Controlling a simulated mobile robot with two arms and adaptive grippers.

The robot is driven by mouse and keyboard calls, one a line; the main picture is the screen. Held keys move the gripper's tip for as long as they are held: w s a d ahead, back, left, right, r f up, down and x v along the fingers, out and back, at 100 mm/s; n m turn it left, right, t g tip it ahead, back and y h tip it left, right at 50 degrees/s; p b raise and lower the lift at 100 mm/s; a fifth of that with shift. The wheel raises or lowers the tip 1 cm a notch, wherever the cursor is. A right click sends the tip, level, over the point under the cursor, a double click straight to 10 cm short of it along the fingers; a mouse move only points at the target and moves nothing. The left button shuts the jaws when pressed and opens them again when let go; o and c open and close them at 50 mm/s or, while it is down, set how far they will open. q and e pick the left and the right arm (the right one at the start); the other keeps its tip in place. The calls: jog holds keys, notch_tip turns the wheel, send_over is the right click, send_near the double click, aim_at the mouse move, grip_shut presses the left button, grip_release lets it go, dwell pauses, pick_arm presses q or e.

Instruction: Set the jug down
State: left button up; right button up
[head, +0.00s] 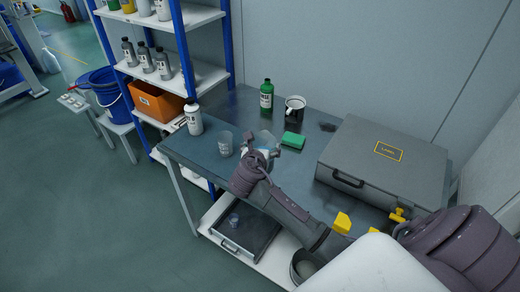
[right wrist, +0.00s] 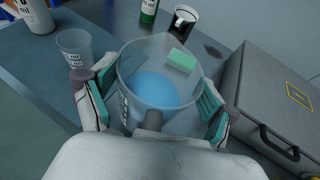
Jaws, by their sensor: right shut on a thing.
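The jug is a clear beaker-like vessel with blue liquid (right wrist: 155,88). It also shows in the head view (head: 265,139), partly hidden behind my gripper. My right gripper (head: 258,156) is shut on the jug, with a teal-padded finger on either side of it in the right wrist view (right wrist: 157,98). The jug looks about upright over the grey table (head: 290,165); I cannot tell if its base touches the top. My left gripper is not in view.
An empty clear cup (head: 225,144) stands left of the jug, with a white bottle (head: 194,119) beyond it. Behind are a green bottle (head: 266,94), a dark mug (head: 294,109) and a green sponge (head: 293,140). A grey case (head: 383,164) fills the right side.

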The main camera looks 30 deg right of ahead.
aim_at(258, 142)
jog(key=w, duration=0.1)
jog(key=w+f, duration=0.2)
jog(key=shift+w+d, duration=0.2)
jog(key=shift+d, duration=0.05)
jog(key=shift+f, duration=1.95)
jog(key=shift+f, duration=0.1)
jog(key=o, duration=1.6)
jog(key=shift+f, duration=0.1)
jog(key=v, duration=1.2)
jog(key=shift+s+a, duration=0.1)
